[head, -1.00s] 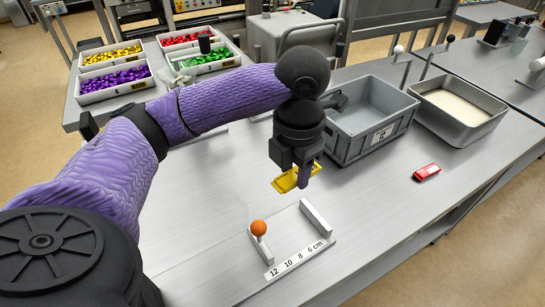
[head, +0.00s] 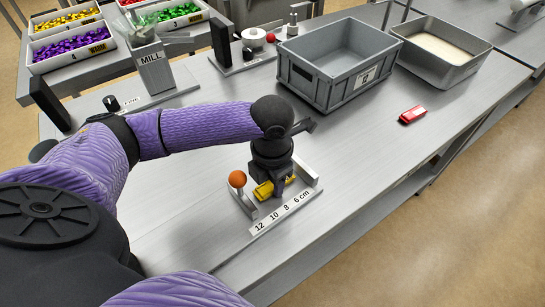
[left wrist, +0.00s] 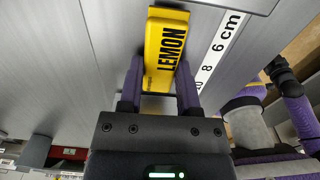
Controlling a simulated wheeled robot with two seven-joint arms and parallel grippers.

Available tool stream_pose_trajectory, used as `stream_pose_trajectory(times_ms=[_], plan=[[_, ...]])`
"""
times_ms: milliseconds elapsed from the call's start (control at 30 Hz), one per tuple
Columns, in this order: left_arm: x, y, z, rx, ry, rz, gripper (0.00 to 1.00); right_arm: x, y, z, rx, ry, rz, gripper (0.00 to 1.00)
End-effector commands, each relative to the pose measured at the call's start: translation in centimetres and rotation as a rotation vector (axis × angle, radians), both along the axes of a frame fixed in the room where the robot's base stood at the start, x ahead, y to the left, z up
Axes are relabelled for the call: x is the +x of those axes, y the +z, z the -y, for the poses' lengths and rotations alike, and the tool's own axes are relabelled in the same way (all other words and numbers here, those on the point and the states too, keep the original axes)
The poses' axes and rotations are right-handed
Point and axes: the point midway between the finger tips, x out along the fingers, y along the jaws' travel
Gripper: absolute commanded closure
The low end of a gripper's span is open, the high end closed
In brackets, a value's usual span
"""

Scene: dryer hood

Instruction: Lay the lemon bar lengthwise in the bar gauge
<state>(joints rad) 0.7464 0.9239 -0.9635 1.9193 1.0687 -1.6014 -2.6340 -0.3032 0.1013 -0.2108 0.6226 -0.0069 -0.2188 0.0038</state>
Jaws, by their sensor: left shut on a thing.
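The yellow lemon bar (head: 263,190) is between the fingers of my left gripper (head: 273,187), which is shut on it. In the left wrist view the bar (left wrist: 166,45) shows its LEMON lettering and runs roughly alongside the number strip. The bar gauge (head: 285,212) has a 12, 10, 8, 6 cm strip along its front, an orange knob (head: 237,179) at its left and a pale stop at its right. The bar is low within the gauge's outline, between knob and stop. My gripper hides part of it, and I cannot tell whether it touches the gauge floor. My right gripper is not seen.
A grey crate (head: 290,72) and a metal tray (head: 397,45) of pale material stand behind. A red block (head: 412,114) lies to the right. A mill (head: 151,72) stands at the back left. The table around the gauge's front and right is clear.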

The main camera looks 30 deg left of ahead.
Motion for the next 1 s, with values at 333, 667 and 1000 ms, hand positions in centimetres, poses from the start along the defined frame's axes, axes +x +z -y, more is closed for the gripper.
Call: stream_pose_trajectory(times_ms=[333,667,1000], plan=[[0.0,-0.1,0.0,0.000,0.000,0.001,0.26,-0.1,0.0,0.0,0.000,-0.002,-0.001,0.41],[0.0,0.3,0.0,0.001,0.001,0.001,0.22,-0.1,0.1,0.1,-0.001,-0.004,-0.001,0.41],[0.1,9.4,0.0,-0.001,0.001,0.007,0.22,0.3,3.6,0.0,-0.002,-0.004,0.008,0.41]])
